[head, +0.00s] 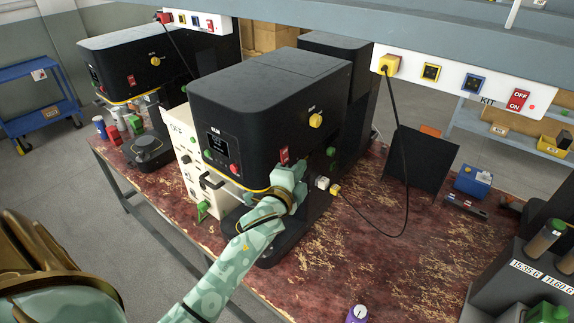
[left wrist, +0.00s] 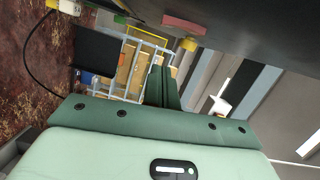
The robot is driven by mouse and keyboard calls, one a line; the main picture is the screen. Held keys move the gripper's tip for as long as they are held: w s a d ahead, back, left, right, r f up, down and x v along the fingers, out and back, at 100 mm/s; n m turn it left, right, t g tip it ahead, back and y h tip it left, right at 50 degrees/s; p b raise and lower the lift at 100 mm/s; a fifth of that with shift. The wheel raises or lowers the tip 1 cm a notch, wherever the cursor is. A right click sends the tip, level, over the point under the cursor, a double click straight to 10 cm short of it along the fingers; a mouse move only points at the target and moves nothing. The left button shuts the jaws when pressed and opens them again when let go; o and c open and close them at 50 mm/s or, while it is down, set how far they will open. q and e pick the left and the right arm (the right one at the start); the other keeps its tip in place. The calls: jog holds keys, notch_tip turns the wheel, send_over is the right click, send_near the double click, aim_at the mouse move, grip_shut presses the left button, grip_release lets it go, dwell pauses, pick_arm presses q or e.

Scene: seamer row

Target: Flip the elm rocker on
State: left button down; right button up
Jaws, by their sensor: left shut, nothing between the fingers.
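The elm machine (head: 265,95) is a large black unit with "ELM" on its front, standing on the worn red bench. The elm rocker (head: 284,156) is a small red switch low on its right side, below a yellow knob (head: 316,120). I cannot tell which way it is tipped. My left gripper (head: 302,164) is shut and empty, close beside the rocker; contact cannot be judged. In the left wrist view the shut fingers (left wrist: 164,86) point toward the machine, with the red rocker (left wrist: 186,24) and yellow knob (left wrist: 189,44) beyond them. My right gripper is not in view.
A yellow plug (head: 389,65) sits in the white power strip (head: 455,82), its black cable hanging to the bench. A red OFF/ON switch (head: 517,100) is on that strip. Another black machine (head: 130,60) stands at left. The bench centre right is mostly clear.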

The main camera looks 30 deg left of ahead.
aim_at(285, 155)
pick_arm(q)
jog(key=a, duration=0.3)
jog(key=shift+a+f, duration=0.3)
jog(key=shift+a+f+m, duration=0.1)
jog(key=shift+a+m, duration=0.25)
jog(key=shift+m, duration=0.05)
